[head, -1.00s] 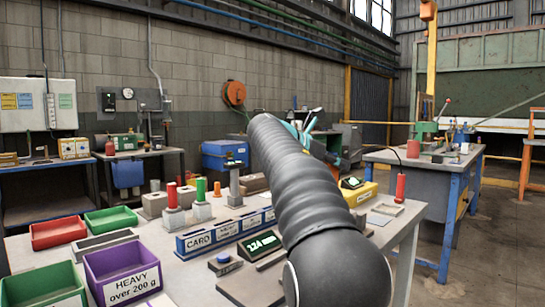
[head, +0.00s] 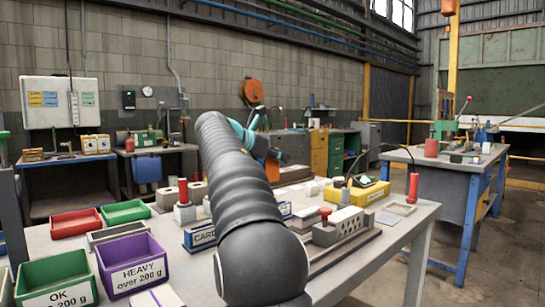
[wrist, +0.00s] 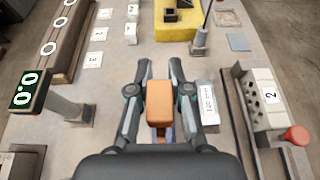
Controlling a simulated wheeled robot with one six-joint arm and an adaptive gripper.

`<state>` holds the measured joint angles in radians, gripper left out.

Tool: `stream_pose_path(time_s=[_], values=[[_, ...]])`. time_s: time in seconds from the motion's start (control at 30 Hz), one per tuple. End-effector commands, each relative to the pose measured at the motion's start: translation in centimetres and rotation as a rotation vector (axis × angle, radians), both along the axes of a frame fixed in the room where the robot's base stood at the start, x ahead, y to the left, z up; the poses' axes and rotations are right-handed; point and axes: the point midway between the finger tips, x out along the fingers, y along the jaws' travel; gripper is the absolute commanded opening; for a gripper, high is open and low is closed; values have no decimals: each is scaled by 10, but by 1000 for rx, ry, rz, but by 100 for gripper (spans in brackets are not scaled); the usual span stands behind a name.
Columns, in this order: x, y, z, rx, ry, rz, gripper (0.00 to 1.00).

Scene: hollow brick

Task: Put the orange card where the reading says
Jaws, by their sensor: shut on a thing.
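The orange card (wrist: 159,103) shows in the wrist view as an orange block between the fingers of my gripper (wrist: 159,88). My gripper is shut on it and holds it over the grey table. In the head view my arm hides most of the gripper; an orange patch (head: 272,170) shows just beyond it. A dark display (wrist: 25,90) at the left of the wrist view reads 0.0 in green. The purple bin (head: 132,268) reads HEAVY over 200 g. The front green bin (head: 58,280) reads OK, with its lower line partly cut off.
A white block with holes (wrist: 264,100), marked 2, and a red knob (wrist: 297,135) stand right of my gripper. A yellow box (wrist: 178,28) stands ahead. A red bin (head: 76,222) and another green bin (head: 124,211) sit at the table's left. My arm hides part of the blue rack (head: 201,236).

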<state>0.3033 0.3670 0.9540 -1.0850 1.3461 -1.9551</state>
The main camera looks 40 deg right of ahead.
Motion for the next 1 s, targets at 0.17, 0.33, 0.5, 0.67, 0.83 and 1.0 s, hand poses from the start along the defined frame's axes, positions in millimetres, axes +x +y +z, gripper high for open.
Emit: stream_pose_path(time_s=[0.17,0.33,0.5,0.67,0.83,1.0], values=[[1,-23,-1,-4,1,15,0],[3,-22,-9,-4,2,20,0],[2,-21,-23,-3,2,20,0],[3,-21,-41,-4,1,20,0],[3,-21,-55,-4,1,19,0],[2,-21,-54,-4,1,19,0]])
